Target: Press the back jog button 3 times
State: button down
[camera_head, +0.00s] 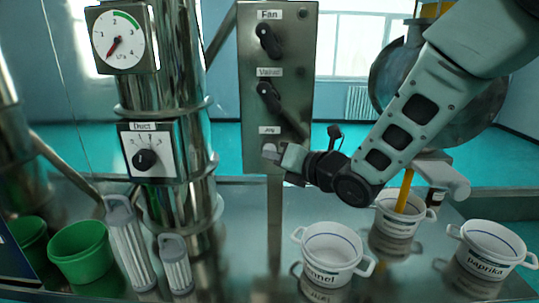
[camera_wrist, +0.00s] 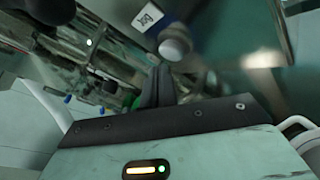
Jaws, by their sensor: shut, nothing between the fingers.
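The jog button (camera_head: 269,148) is a pale round knob under a small label on the grey control panel (camera_head: 299,75). In the wrist view the dark fingers (camera_wrist: 158,72) lie together, tips just below the cap. I cannot tell whether they touch it. The tips partly cover the button's lower edge in the head view.
A steel column with a gauge (camera_head: 118,40) and Duct dial (camera_head: 146,160) stands left. White pots (camera_head: 331,250) and green buckets (camera_head: 82,252) stand below.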

jog(key=shift+s, duration=0.1)
jog(key=shift+s+b, duration=1.5)
jog(key=shift+s, duration=1)
jog(key=s+d+f+m+g+h+b, duration=0.1)
jog(key=s+d+f+m+g+h, duration=0.15)
jog(key=s+f+m, duration=0.4)
jog(key=s+d+f+m+g+h+b, duration=0.1)
jog(key=s+d+f+m+g+h, duration=0.15)
jog(key=m, duration=0.65)
jog(key=s+d+f+m+g+h, duration=0.2)
jog(key=s+d+m+g, duration=0.1)
jog(key=s+m, duration=0.4)
jog(key=s+d+f+m+g+h+b, duration=0.1)
jog(key=s+d+f+m+g+h, duration=0.2)
jog(key=s+m, duration=0.4)
jog(key=s+d+g, duration=0.1)
jog(key=s, duration=0.4)
jog(key=shift+s+d+f+h, duration=0.15)
jog(key=shift+s+d+h, duration=0.1)
jog(key=shift+s+h, duration=0.05)
